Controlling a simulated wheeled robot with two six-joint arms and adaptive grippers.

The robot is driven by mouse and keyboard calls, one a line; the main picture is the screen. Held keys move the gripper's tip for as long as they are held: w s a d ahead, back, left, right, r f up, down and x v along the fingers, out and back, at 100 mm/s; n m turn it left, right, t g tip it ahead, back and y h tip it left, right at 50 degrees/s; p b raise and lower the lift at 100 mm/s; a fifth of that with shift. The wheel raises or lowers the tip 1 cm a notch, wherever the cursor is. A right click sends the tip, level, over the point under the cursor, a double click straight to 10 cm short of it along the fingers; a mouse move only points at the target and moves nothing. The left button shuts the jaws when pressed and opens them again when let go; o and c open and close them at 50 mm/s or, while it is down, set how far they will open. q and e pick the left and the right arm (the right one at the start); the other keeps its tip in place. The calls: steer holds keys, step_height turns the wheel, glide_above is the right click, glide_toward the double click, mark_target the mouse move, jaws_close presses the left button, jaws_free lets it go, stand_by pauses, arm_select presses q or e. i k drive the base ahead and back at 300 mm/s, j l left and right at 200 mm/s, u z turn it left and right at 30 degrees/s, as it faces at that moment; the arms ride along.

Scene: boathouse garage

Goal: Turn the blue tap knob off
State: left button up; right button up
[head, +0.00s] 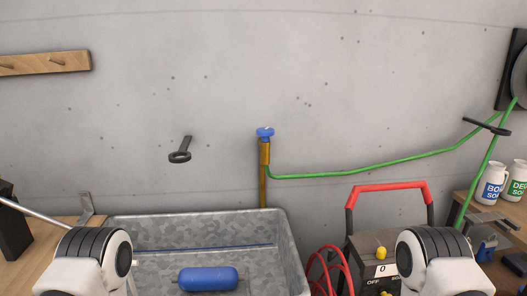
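The blue tap knob (265,132) sits on top of a brass tap and upright pipe (263,178) against the grey wall, behind the metal trough. A green hose (365,168) joins the tap's right side and runs right toward the wall. Whether the knob is on or off cannot be told at this size; no water stream shows. Only white-and-black joints of my two arms show, at the bottom left and bottom right. Neither gripper shows, and nothing of mine touches the knob.
A galvanized trough (292,250) holding a blue float (208,279) stands below the tap. A box with a red handle (388,187) and red cables (328,262) are to its right. White bottles (491,184) stand on the right bench. A black wall hook (180,156) sticks out left of the tap.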

mark_target(265, 133)
steer(key=i+l+z, duration=0.2)
steer(key=l, duration=0.15)
steer(key=l+z, duration=0.15)
steer(key=l, duration=0.2)
steer(key=i+l+z, duration=0.2)
steer(key=l, duration=0.15)
steer(key=l+z, duration=0.15)
steer(key=l, duration=0.15)
